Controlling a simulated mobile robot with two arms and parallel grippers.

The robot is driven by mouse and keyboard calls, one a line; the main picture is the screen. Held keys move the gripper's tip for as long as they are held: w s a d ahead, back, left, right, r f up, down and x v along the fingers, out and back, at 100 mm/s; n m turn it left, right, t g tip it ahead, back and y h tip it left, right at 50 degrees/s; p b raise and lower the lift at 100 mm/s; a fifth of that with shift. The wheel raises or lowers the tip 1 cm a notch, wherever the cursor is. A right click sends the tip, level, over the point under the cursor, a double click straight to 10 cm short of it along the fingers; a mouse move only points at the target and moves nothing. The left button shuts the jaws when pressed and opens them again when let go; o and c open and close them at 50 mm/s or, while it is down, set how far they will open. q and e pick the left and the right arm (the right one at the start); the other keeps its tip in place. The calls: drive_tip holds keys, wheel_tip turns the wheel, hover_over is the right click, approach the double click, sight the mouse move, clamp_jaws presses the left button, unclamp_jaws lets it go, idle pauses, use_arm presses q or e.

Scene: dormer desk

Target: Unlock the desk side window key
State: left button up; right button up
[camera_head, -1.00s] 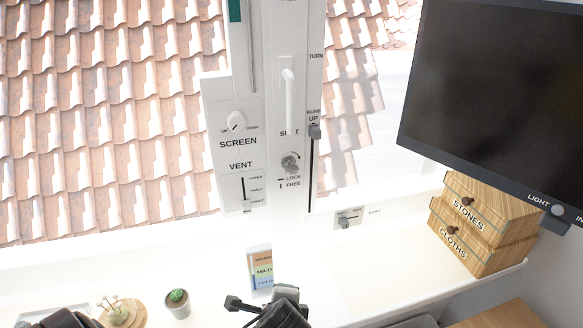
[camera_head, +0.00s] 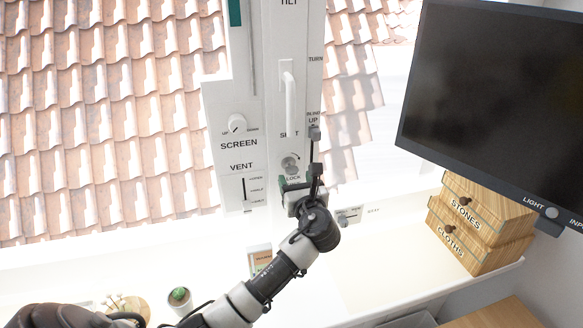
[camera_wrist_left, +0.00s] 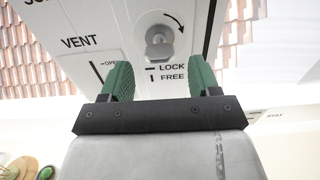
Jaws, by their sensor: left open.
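The silver key knob (camera_head: 290,162) sits in its round lock on the white window post, below the upright white handle (camera_head: 289,103). It also shows in the left wrist view (camera_wrist_left: 160,42), with a curved arrow at its upper right and LOCK and FREE marks below right. My left gripper (camera_head: 298,179) is just below the key knob, open and empty, and hides the FREE mark in the head view. In the left wrist view its green-padded fingers (camera_wrist_left: 162,76) stand apart, below the key knob and not around it. My right gripper is not in view.
The blind slider (camera_head: 314,133) is right. A monitor (camera_head: 490,100) and wooden boxes (camera_head: 470,225) stand at right. A cactus pot (camera_head: 180,300) stands on the sill.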

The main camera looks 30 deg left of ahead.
sight(291, 171)
use_arm(q)
drive_tip(key=shift+p+x, duration=0.4)
drive_tip(key=shift+x, duration=2)
drive_tip(key=c, duration=0.9)
drive_tip(key=shift+c, duration=0.2)
